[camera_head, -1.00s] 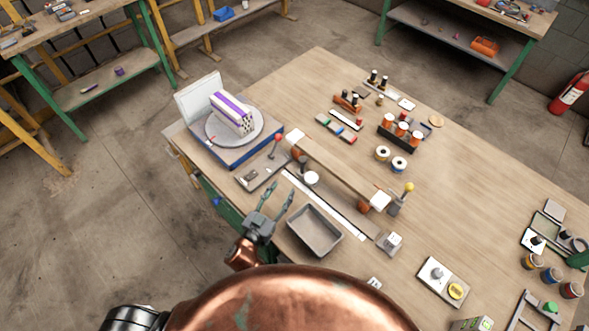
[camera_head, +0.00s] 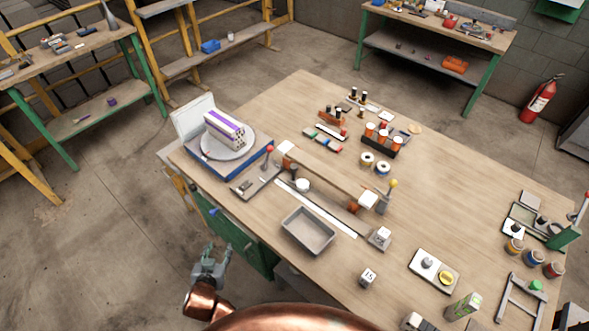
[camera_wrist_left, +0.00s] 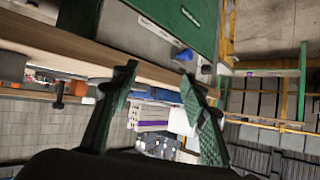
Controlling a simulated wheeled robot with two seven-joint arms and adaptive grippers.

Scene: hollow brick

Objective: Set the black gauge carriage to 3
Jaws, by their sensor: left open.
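A long gauge with a white scale strip (camera_head: 325,213) lies along the near left part of the table in the head view. A small dark piece with a round white top (camera_head: 303,185) stands at the gauge's far end; it may be the black gauge carriage, but it is too small to be sure. The scale numbers are unreadable. My left gripper (camera_head: 213,255) is open and empty, off the table's near left edge, well short of the gauge. Its two green fingers also show spread in the left wrist view (camera_wrist_left: 158,82). My right gripper is not in view.
A grey tray (camera_head: 309,232) sits near the table's front edge beside the gauge. A blue turntable base (camera_head: 225,170) with a purple-striped brick (camera_head: 222,128) stands at the left corner. A yellow-knobbed lever (camera_head: 390,190) rises beyond the gauge. A green cabinet (camera_head: 240,240) is under the table.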

